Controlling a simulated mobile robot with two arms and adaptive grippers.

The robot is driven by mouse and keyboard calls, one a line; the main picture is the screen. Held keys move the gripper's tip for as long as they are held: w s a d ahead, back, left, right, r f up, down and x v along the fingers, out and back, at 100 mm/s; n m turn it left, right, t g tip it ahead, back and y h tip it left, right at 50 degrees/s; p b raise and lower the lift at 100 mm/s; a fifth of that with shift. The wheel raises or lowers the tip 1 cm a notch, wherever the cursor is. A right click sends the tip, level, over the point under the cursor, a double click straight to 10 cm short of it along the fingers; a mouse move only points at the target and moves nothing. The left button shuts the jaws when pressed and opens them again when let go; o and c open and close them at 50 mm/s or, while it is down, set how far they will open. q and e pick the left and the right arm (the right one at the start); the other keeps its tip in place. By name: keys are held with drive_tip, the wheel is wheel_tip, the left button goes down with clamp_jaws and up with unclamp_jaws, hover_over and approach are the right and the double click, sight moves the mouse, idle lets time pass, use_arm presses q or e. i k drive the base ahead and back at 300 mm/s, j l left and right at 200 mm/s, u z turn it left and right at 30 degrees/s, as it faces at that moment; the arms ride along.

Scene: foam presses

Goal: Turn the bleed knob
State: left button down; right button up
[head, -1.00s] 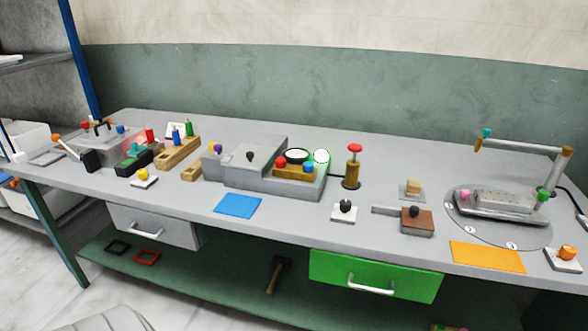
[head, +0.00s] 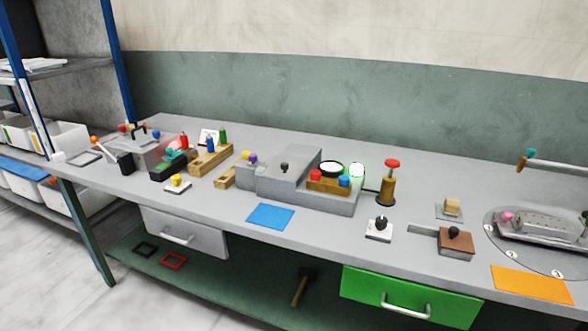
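Several knobs stand on the grey workbench, and I cannot tell which is the bleed knob. A yellow knob (head: 177,180) sits on a small white base at the left front. A black knob (head: 380,224) sits on a white base right of the middle. A red knob (head: 392,163) tops a brass post. A purple knob (head: 252,158) is on the left side of the grey press (head: 287,172). Red (head: 316,175) and blue (head: 344,181) buttons are on its brass block. Neither of my grippers is in view.
A blue mat (head: 270,216) and an orange mat (head: 531,285) lie along the front edge. A green drawer (head: 410,297) and a grey drawer (head: 184,232) are shut below. A shelf with white bins (head: 66,140) stands at the left. A hammer (head: 302,287) lies on the lower shelf.

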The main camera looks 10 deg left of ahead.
sight(381, 222)
drive_tip(key=i+j, duration=0.85)
drive_tip(key=i, duration=0.15)
